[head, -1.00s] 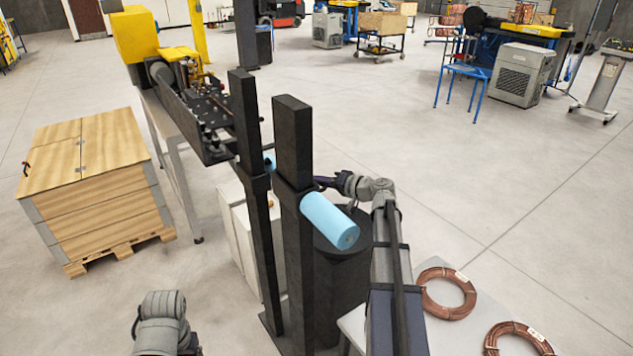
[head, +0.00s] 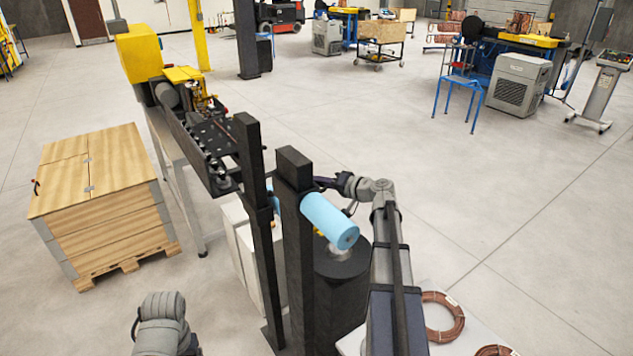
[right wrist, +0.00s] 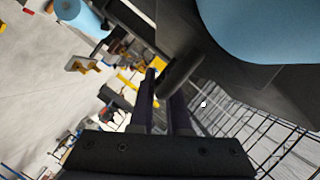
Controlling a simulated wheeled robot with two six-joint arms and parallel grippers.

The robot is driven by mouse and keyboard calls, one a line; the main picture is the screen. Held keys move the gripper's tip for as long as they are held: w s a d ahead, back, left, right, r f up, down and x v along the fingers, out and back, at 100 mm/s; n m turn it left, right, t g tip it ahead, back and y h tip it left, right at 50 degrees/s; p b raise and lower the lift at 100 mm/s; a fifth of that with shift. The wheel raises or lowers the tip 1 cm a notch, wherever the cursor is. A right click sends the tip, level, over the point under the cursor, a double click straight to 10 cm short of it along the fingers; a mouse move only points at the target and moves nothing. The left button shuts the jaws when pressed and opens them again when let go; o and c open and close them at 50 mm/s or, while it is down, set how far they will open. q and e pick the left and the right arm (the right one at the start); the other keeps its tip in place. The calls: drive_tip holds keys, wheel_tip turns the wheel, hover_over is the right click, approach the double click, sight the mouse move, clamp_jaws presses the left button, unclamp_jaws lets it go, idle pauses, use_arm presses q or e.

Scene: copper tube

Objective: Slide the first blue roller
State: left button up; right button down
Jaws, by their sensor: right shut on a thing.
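The near light-blue roller (head: 329,220) sits on the right of two black upright posts (head: 293,240), its end tilted toward the lower right. A second blue roller (head: 276,203) is mostly hidden behind the posts. My right gripper (head: 325,183) is beside the near roller, at its post. In the right wrist view, my right gripper (right wrist: 163,92) is shut on a dark grey bar (right wrist: 182,72). A large blue roller surface (right wrist: 275,30) fills that view's top right; another blue roller (right wrist: 80,16) is top left. My left arm shows at the bottom left; its gripper is out of frame.
A table with copper coils (head: 442,318) is at lower right. A black and yellow machine (head: 190,120) and a wooden crate (head: 100,205) are at left. Open floor lies behind and to the right.

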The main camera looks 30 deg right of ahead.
drive_tip(key=c, duration=0.9)
unclamp_jaws()
drive_tip(key=p+v, duration=0.1)
drive_tip(key=v, duration=0.6)
drive_tip(key=shift+s+d+r+p, duration=0.1)
drive_tip(key=shift+s+d+p, duration=0.05)
drive_tip(key=shift+s+p, duration=0.2)
